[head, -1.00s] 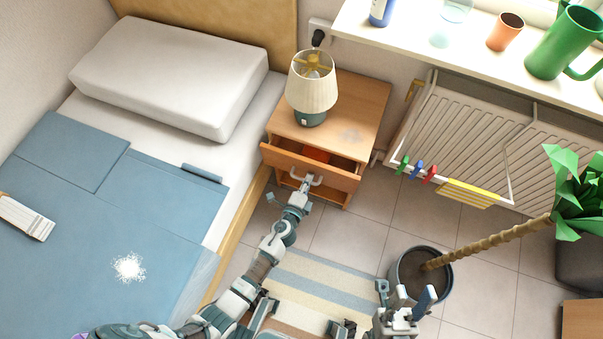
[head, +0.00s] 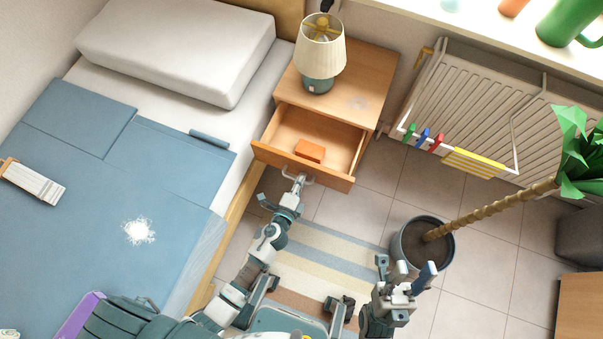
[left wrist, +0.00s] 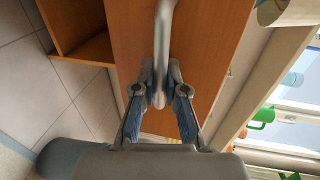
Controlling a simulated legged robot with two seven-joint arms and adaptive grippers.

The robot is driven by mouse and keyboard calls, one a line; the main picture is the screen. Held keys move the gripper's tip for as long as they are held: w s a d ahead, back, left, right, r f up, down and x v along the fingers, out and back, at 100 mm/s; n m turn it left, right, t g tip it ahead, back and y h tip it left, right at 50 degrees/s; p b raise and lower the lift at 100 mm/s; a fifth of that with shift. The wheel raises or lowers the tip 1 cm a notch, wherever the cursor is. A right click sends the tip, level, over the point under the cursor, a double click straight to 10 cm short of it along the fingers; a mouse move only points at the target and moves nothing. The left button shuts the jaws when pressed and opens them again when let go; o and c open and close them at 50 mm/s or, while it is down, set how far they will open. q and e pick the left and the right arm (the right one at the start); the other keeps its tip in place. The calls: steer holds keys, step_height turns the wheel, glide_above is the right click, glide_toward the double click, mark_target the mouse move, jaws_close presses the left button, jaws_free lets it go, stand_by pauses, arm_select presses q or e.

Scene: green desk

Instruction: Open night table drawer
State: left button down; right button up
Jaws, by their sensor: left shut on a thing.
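The wooden night table (head: 358,70) stands beside the bed with its drawer (head: 335,176) pulled well out. A small orange box (head: 309,150) lies inside the drawer. My left gripper (head: 298,181) is at the drawer front, shut on the grey metal handle (head: 307,177). In the left wrist view the fingers (left wrist: 160,95) close around the handle bar (left wrist: 162,40) in front of the wooden drawer front (left wrist: 205,50). My right gripper (head: 400,285) is at the lower right, away from the night table, and its fingers look apart.
A lamp (head: 319,55) stands on the night table. The bed (head: 90,220) is at the left. A radiator (head: 480,90) with a drying rack and pegs is at the right. A potted plant (head: 423,245) stands on the floor, near my right gripper. A striped rug (head: 320,255) lies below.

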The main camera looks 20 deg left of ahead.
arm_select(q)
steer(key=shift+s+d+f, duration=0.1)
steer(key=shift+f, duration=0.1)
steer(key=c, duration=1.2)
jaws_free()
steer(key=shift+a, duration=0.2)
steer(key=shift+r, duration=0.1)
steer(key=v, duration=1.1)
steer(key=shift+s, duration=0.4)
